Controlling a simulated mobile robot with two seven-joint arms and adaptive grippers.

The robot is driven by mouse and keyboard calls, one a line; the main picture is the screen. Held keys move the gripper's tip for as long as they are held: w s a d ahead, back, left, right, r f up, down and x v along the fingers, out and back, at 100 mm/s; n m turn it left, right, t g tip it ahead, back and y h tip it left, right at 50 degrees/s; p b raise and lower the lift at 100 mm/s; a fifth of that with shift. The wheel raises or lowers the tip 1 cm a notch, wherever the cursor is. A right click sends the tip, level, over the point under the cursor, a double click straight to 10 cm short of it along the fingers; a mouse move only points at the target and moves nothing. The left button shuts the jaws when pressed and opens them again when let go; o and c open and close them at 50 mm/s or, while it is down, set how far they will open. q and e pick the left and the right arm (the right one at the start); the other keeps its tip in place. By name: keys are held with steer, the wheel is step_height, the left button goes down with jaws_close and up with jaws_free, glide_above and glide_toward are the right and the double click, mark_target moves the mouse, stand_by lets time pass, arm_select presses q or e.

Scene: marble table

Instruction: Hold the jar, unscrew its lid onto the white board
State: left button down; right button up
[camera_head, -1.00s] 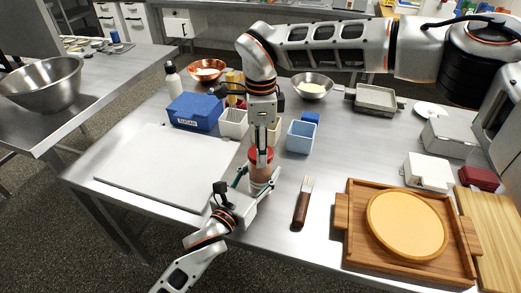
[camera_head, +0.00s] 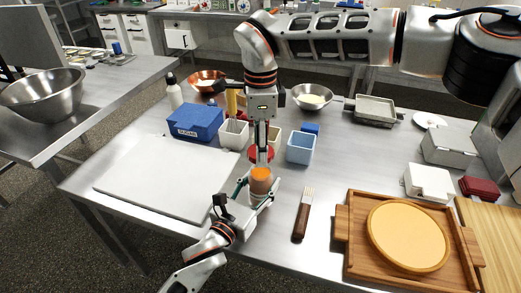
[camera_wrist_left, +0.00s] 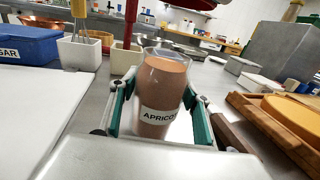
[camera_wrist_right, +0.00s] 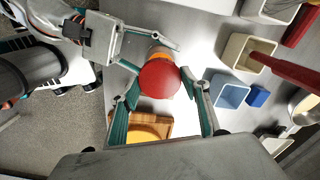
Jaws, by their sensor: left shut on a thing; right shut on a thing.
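The jar (camera_head: 260,182) is clear glass with brown contents and an "APRICO…" label in the left wrist view (camera_wrist_left: 160,95). It stands upright and uncovered, its top showing orange in the head view. My left gripper (camera_head: 257,193) is shut around its body, one finger on each side. The red lid (camera_head: 256,155) is off the jar, in the grasp of my right gripper (camera_head: 262,148), above the jar mouth. The lid (camera_wrist_right: 159,79) shows between the fingers in the right wrist view. The white board (camera_head: 160,178) lies flat and bare to the left of the jar.
A blue box (camera_head: 195,122), a white container (camera_head: 233,135) and a light-blue container (camera_head: 300,147) stand behind. A brown-handled tool (camera_head: 301,222) lies right of the jar, then a wooden tray (camera_head: 342,240) with a round board. Bare metal table lies between board and jar.

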arm_select(q)
steer(key=c, duration=1)
jaws_free()
steer(key=shift+o, duration=0.2)
steer(key=shift+s+a, duration=0.1)
